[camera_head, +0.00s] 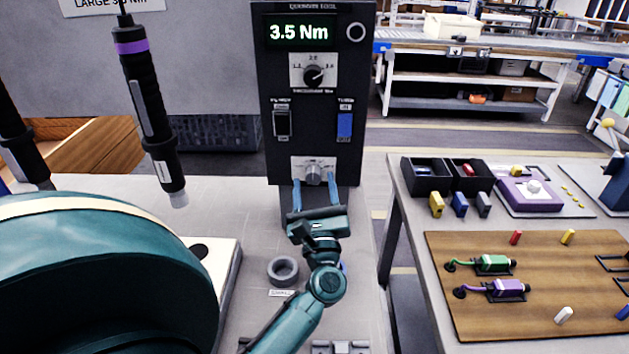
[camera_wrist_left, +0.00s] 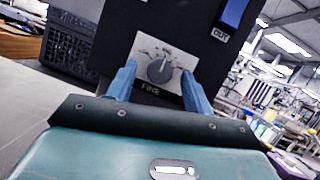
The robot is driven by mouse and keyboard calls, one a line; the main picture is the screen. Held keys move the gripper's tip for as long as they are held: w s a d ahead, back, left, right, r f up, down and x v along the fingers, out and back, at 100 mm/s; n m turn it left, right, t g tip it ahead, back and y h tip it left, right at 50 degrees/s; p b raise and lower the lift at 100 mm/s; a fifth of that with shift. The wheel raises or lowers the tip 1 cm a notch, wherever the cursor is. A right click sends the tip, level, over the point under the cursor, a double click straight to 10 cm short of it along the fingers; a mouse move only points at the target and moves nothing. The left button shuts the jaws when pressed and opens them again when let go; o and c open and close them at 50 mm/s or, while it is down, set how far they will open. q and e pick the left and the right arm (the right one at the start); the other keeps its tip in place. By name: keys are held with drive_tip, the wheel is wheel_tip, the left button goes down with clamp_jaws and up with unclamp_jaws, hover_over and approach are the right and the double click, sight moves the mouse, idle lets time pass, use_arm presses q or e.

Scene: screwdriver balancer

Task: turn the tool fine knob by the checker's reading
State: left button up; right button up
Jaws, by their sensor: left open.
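The black checker panel (camera_head: 268,150) stands upright and its display (camera_head: 299,32) reads 3.5 Nm. The grey fine knob (camera_head: 313,174) sits on a pale plate low on the panel. In the left wrist view the knob (camera_wrist_left: 160,70) shows above the word FINE, its pointer roughly upward. My left gripper (camera_head: 315,185) is open, its blue fingers on either side of the knob; I cannot tell whether they touch it. A second knob (camera_head: 313,75) with a scale sits higher up. My right gripper is not in view.
A dark screwdriver with a purple band (camera_head: 150,105) hangs at the left, under a partly cropped sign (camera_head: 105,5) reading LARGE 3.0 Nm. A blue switch (camera_head: 345,124) and a dark switch (camera_head: 282,123) are above the fine knob. A grey ring (camera_head: 283,271) lies on the bench.

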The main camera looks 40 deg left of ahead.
use_arm(q)
drive_tip(key=shift+w+a+r, duration=0.1)
drive_tip(key=shift+w+a, duration=0.1)
drive_tip(key=shift+a, duration=0.05)
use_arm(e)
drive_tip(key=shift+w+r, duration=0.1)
use_arm(q)
drive_tip(key=c, duration=1)
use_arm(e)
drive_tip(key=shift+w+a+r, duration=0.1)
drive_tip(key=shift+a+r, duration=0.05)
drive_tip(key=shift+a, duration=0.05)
